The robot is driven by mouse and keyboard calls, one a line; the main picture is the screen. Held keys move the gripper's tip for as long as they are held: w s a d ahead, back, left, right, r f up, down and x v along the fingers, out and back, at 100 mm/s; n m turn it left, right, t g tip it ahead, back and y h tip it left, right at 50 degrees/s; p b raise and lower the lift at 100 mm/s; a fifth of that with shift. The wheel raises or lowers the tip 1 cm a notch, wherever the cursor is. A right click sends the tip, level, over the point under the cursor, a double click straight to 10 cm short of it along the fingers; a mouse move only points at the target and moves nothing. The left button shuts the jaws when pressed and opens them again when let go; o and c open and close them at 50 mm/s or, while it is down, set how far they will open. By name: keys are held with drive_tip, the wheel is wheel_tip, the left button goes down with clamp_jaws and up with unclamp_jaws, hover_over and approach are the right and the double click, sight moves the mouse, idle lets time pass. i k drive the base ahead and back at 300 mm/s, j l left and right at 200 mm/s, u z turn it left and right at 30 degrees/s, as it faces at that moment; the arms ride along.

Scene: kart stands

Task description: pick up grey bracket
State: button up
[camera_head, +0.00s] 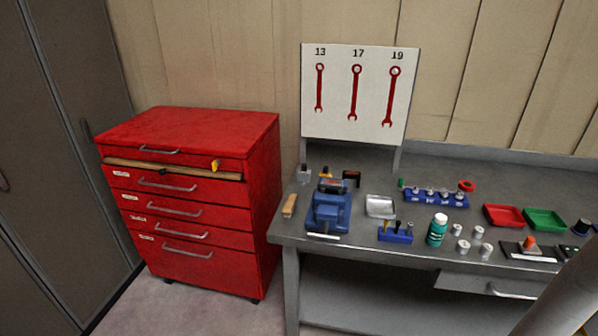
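A small grey piece (304,175) stands at the back left of the grey workbench (290,238), beside the left post of the wrench board. It may be the grey bracket, but it is too small to tell its shape. My gripper is out of view. A smooth grey cylindrical part at the lower right edge looks like my arm.
A blue vise (328,210) stands just in front of the grey piece, with a wooden block (290,206) to its left. A red tool cabinet (200,200) stands left.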

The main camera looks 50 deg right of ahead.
sight(333, 184)
drive_tip(key=z, duration=1.05)
